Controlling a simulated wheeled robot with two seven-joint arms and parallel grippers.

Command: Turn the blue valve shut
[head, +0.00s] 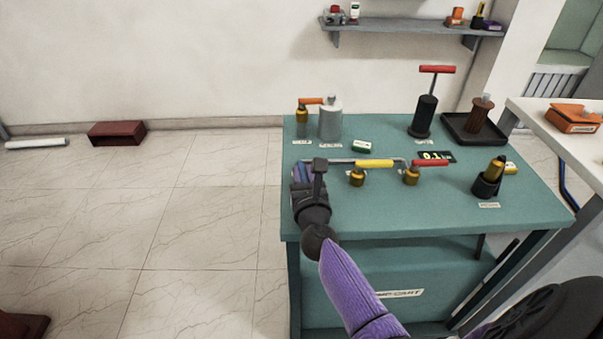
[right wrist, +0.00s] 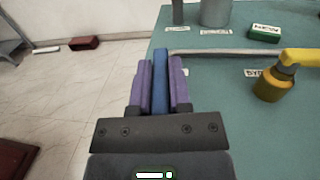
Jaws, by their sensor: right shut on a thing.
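The blue valve's handle (right wrist: 160,75) shows between the two purple fingers of my right gripper (right wrist: 160,85) in the right wrist view. The fingers are shut on it, and its blue end sticks out slightly past their tips. In the head view my right gripper (head: 302,173) is at the left edge of the teal cart top (head: 420,210), at the left end of the grey pipe. The gripper hides most of the blue handle there, and the valve's body is hidden. My left gripper is not in view.
A yellow-handled valve (head: 374,164) and a red-handled valve (head: 429,163) stand to the right along the pipe. Behind are an orange-handled valve (head: 310,101), a grey cylinder (head: 330,122) and a black pump with a red handle (head: 424,115).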

